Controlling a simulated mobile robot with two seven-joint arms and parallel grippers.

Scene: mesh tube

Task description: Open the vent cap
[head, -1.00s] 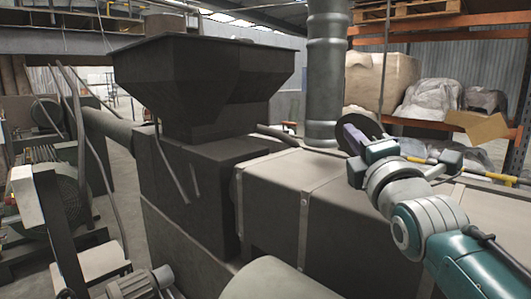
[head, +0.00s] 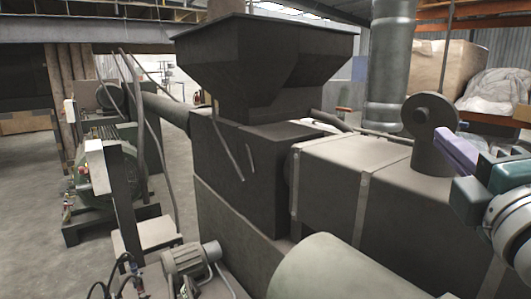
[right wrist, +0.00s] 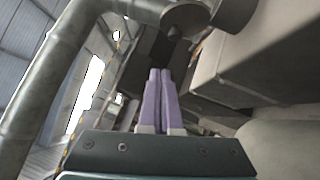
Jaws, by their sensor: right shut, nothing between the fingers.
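The vent cap (head: 430,114) is a dark round disc at the right of the head view. It stands up on edge, its face showing, above a short dark pipe stub (head: 434,158) on the machine's boxy housing. The stub's mouth cannot be made out. My right gripper (head: 444,140), with purple fingers, is just right of the cap and stub, reaching in from the right edge. Whether it touches them cannot be told. In the right wrist view its fingers (right wrist: 159,75) are together with nothing between them. My left gripper is not in view.
A large dark hopper (head: 262,70) rises left of the housing (head: 345,165). A vertical grey duct (head: 391,65) stands behind. A pale rounded cylinder (head: 330,270) is in front. Open floor lies at far left, beside a green motor (head: 105,170).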

